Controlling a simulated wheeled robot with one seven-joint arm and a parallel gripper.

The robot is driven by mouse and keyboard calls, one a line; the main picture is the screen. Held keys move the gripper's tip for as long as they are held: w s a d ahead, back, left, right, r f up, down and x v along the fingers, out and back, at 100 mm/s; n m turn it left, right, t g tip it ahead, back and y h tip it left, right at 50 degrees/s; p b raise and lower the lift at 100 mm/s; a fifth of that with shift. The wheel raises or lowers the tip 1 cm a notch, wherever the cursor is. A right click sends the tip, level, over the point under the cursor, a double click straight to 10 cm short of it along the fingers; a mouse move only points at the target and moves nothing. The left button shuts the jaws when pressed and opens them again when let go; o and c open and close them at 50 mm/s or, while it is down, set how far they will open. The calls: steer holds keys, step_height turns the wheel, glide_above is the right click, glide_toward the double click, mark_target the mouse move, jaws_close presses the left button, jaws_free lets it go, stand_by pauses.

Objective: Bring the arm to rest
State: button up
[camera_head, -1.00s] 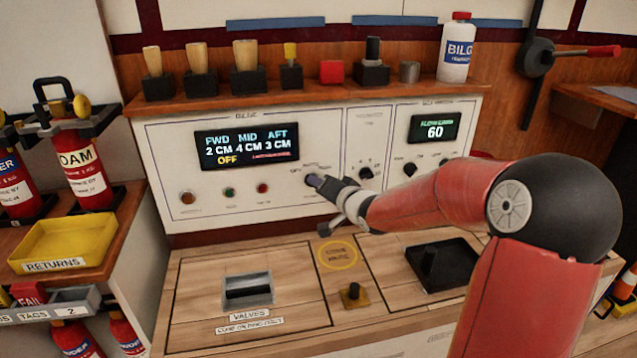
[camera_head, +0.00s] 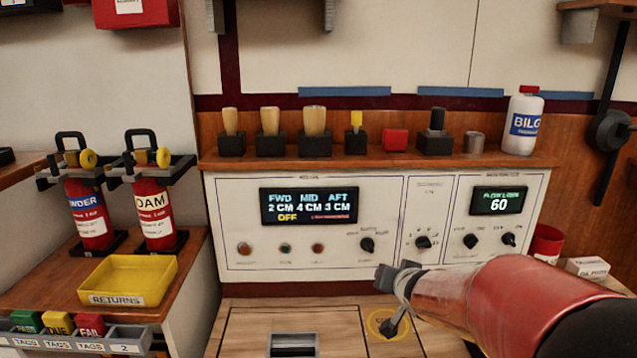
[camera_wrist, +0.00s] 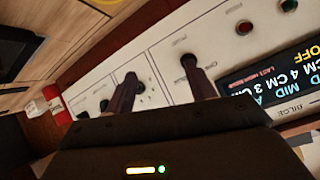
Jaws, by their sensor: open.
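My gripper (camera_head: 388,302) is in front of the lower edge of the white control panel (camera_head: 230,252), with the red arm coming in from the lower right. Its jaws are open and nothing shows between them. In the wrist view the two dark fingers (camera_wrist: 159,70) stand apart, with the tilted panel behind them. The black selector knob (camera_head: 367,244) on the bilge side is in plain view, up and left of the gripper, and the gripper looks clear of it. The bilge display (camera_head: 309,206) shows FWD, MID and AFT readings and OFF in yellow.
A wooden shelf (camera_head: 380,160) above the panel holds several brushes, a red block and a white bottle (camera_head: 523,122). A yellow returns tray (camera_head: 128,281) and two red extinguishers (camera_head: 155,218) stand at left. A wooden desktop (camera_head: 245,325) lies below the gripper.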

steer(key=s+a+r+n+g, duration=0.1)
steer(key=s+n+g, duration=0.1)
steer(key=s, duration=1.2)
steer(key=s+a+r+n+g, duration=0.1)
steer(key=s+a+n+g, duration=0.1)
steer(key=s, duration=1.1)
steer(key=shift+s+r+g, duration=0.35)
steer(key=shift+s+g, duration=0.05)
steer(key=shift+g, duration=0.5)
steer(key=shift+a, duration=0.1)
steer(key=shift+c, duration=0.4)
